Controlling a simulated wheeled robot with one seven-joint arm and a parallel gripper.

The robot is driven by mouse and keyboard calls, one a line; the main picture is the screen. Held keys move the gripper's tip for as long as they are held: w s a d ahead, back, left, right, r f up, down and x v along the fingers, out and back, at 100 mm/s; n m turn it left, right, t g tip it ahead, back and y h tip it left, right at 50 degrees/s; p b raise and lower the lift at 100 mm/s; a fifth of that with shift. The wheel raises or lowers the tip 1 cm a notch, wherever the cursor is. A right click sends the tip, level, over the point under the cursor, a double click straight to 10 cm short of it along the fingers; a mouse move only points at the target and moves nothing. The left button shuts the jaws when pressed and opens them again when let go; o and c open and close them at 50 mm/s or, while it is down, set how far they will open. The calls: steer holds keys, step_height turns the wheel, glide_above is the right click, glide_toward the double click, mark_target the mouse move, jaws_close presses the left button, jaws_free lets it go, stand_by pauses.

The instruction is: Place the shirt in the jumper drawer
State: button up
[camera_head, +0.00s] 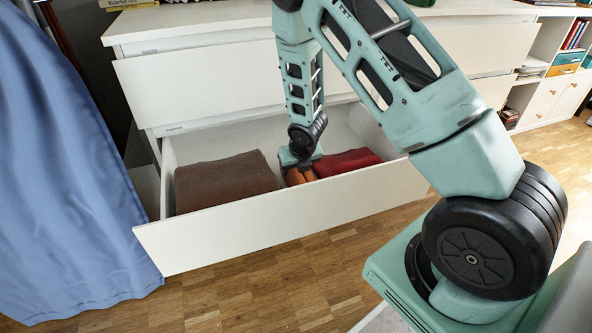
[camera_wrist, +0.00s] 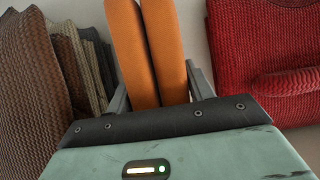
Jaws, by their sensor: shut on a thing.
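The folded orange cloth, which looks like the shirt (camera_head: 300,176), stands on edge between my gripper's fingers; it also shows in the wrist view (camera_wrist: 146,50) as two upright folds. My gripper (camera_head: 298,165) is shut on it and reaches down inside the open lower drawer (camera_head: 270,226). In the wrist view my gripper (camera_wrist: 155,92) has one finger on each side of the cloth. A folded brown knit (camera_head: 225,181) lies in the drawer to the left, and a folded red knit (camera_head: 346,163) to the right. Whether the shirt touches the drawer floor is hidden.
The white dresser (camera_head: 200,75) has its upper drawer fronts above the open drawer. In the wrist view, several brown and grey folded cloths (camera_wrist: 85,65) stand close left of the shirt. A blue curtain (camera_head: 60,170) hangs at the left. Wood floor (camera_head: 290,285) is clear in front.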

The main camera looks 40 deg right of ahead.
steer(key=o, duration=1)
steer(key=shift+o, duration=0.2)
